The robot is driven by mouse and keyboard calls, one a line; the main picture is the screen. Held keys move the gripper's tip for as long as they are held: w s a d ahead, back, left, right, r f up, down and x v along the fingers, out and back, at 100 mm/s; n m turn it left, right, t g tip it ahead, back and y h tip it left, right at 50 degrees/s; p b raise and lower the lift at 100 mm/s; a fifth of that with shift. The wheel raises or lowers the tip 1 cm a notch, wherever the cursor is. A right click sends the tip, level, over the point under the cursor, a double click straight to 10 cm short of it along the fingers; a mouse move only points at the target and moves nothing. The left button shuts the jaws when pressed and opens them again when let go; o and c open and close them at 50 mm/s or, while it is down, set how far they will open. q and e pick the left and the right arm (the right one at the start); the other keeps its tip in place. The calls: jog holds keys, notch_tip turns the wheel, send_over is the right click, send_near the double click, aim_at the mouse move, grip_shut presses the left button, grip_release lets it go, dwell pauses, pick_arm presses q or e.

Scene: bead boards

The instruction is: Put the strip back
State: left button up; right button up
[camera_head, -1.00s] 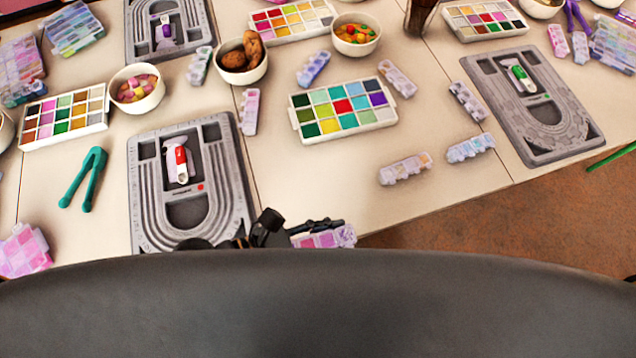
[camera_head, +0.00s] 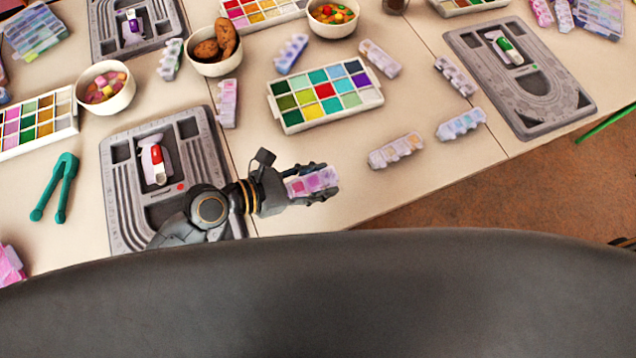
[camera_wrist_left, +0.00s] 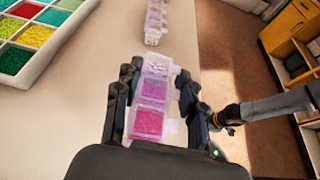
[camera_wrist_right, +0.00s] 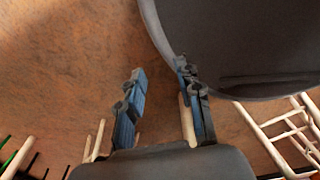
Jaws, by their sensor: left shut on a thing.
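A clear bead strip (camera_head: 314,181) with pink and purple compartments and small lids is held by my left gripper (camera_head: 322,183), near the table's front edge. The left wrist view shows the strip (camera_wrist_left: 152,92) between the fingers (camera_wrist_left: 150,110), its far compartment pale. My left gripper is shut on it. The strip seems to be above the tabletop; the exact height cannot be told. My right gripper (camera_wrist_right: 160,90) shows only in the right wrist view, fingers apart and empty, over the brown floor.
A grey bead board (camera_head: 120,200) lies left of the strip, partly behind my left arm. A white colour palette (camera_head: 290,120) lies beyond it. Other strips (camera_head: 397,150) (camera_head: 461,125) lie to the right. Bare table lies between the strip and palette.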

aim_at(315, 186)
pick_arm(q)
jog(key=f, duration=0.1)
jog(key=w+f+b, duration=0.1)
jog(key=f, duration=0.1)
jog(key=shift+f, duration=0.5)
pick_arm(e)
jog(key=shift+s+d+f, duration=0.15)
jog(key=shift+s+f, duration=0.35)
jog(key=shift+f, duration=0.15)
pick_arm(q)
jog(key=shift+f, duration=0.1)
jog(key=o, duration=1.1)
jog(key=shift+r, duration=0.2)
jog(key=shift+s+a, duration=0.2)
jog(key=shift+a, duration=0.15)
jog(key=b+v, duration=0.1)
jog(key=v, duration=1)
jog(key=shift+a+r, duration=0.1)
jog(key=shift+r, duration=0.05)
pick_arm(e)
jog(key=shift+f, duration=0.45)
